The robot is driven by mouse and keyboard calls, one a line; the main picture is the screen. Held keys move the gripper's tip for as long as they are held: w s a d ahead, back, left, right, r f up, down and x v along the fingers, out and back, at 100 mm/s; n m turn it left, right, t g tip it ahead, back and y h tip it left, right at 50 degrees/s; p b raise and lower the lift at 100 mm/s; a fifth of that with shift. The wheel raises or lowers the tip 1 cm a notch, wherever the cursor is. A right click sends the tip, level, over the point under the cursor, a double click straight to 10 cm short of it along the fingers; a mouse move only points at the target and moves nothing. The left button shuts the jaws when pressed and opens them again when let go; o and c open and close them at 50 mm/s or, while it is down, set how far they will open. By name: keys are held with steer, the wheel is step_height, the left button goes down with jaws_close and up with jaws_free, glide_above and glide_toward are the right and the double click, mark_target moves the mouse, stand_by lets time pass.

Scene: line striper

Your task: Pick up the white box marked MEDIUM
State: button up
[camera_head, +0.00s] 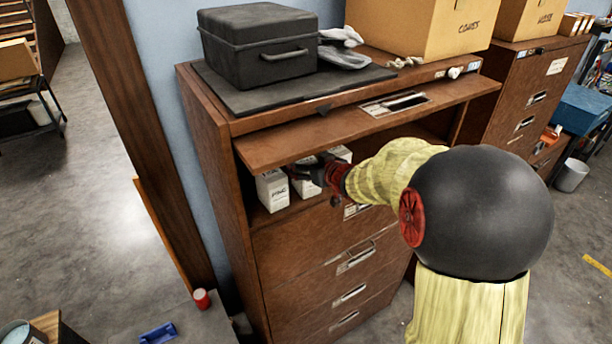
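Several white boxes stand in the open top compartment of the brown wooden cabinet (240,215). The left box (272,192) is upright, with short dark lettering that seems to read FINE. A middle white box (303,188) stands just right of it, its upper part covered by my gripper. Another white box (341,153) shows partly behind my gripper. I cannot read MEDIUM on any of them. My gripper (308,171) reaches into the compartment at the middle box. Its dark fingers are small and partly hidden, so I cannot tell whether they are open or touching the box.
The raised compartment door (290,147) juts out just above my gripper. A black case (258,50), grey gloves (343,50) and a cardboard box (415,25) lie on top of the cabinet. Closed drawers are below. A red can (201,299) and blue object (158,333) are lower left.

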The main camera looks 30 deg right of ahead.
steer(key=shift+c, duration=1.2)
steer(key=c, duration=1.4)
